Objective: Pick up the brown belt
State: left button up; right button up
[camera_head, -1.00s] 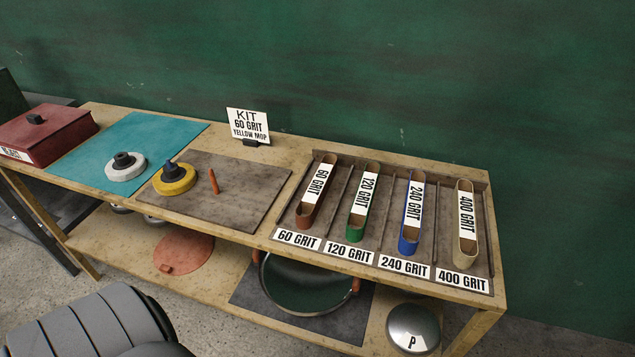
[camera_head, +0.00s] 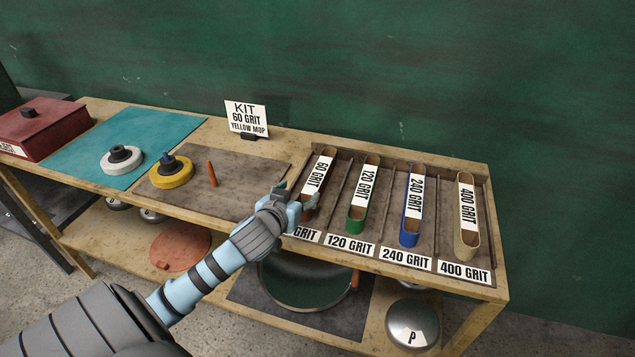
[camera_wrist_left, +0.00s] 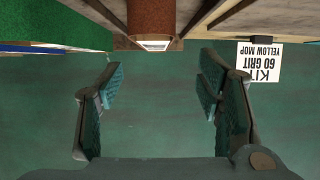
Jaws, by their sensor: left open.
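The brown belt (camera_head: 318,178) with a "60 GRIT" label lies in the leftmost slot of the belt rack (camera_head: 341,186). My left gripper (camera_head: 293,192) is open at the front left of this belt, covering its near end and part of the slot's front label. In the left wrist view the brown belt (camera_wrist_left: 151,18) shows at the top centre, beyond the spread fingers (camera_wrist_left: 160,95), with nothing between them. Whether a finger touches the belt cannot be told. My right gripper is not in view.
Green (camera_head: 363,196), blue (camera_head: 412,209) and cream (camera_head: 467,214) belts lie in the slots to the right. A kit card (camera_head: 246,117) stands behind. Yellow (camera_head: 171,172) and white (camera_head: 121,160) mops sit left. A pan (camera_head: 305,285) is on the lower shelf.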

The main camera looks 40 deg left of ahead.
aim_at(314, 181)
pick_arm(q)
jog(key=x, duration=0.4)
jog(key=b+x, duration=0.1)
jog(key=x, duration=0.3)
jog(key=b+x, duration=0.1)
jog(key=x, duration=0.3)
jog(key=shift+w+d, duration=0.2)
jog(key=shift+d, duration=0.2)
jog(key=shift+s+r, duration=0.1)
jog(key=c, duration=1.4)
jog(key=shift+r, duration=0.1)
